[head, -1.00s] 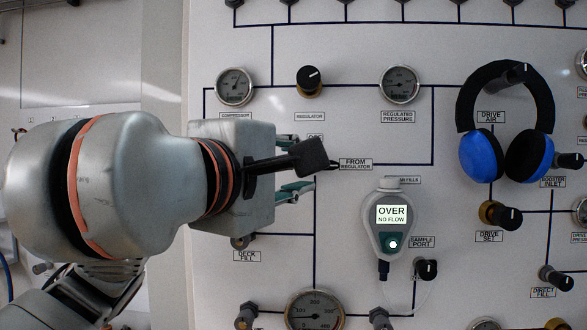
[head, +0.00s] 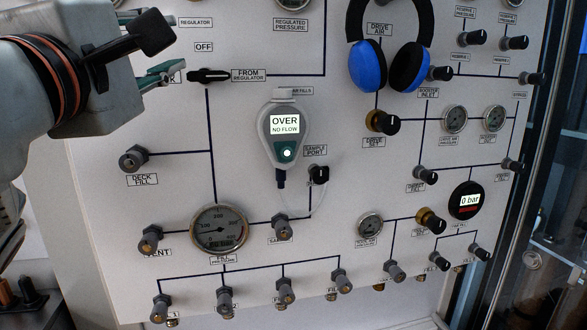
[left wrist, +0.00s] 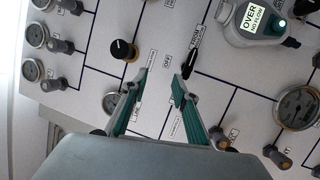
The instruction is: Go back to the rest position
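My left gripper (head: 160,72) comes in from the upper left in the head view, in front of the white fill panel (head: 110,215). In the left wrist view its two green-padded fingers (left wrist: 162,85) are apart with nothing between them. A black "from regulator" lever (head: 208,76) sits just right of the fingers in the head view, and it also shows beyond the fingertips in the left wrist view (left wrist: 188,65). The lever points sideways along its label in the head view. My right gripper is in neither view.
A handheld analyser (head: 284,135) reading "OVER NO FLOW" hangs on the panel. Blue headphones (head: 368,66) hang at the upper right. Gauges such as the fill pressure gauge (head: 218,229), and several knobs, stick out. A dark glass-fronted frame (head: 520,200) stands at the right.

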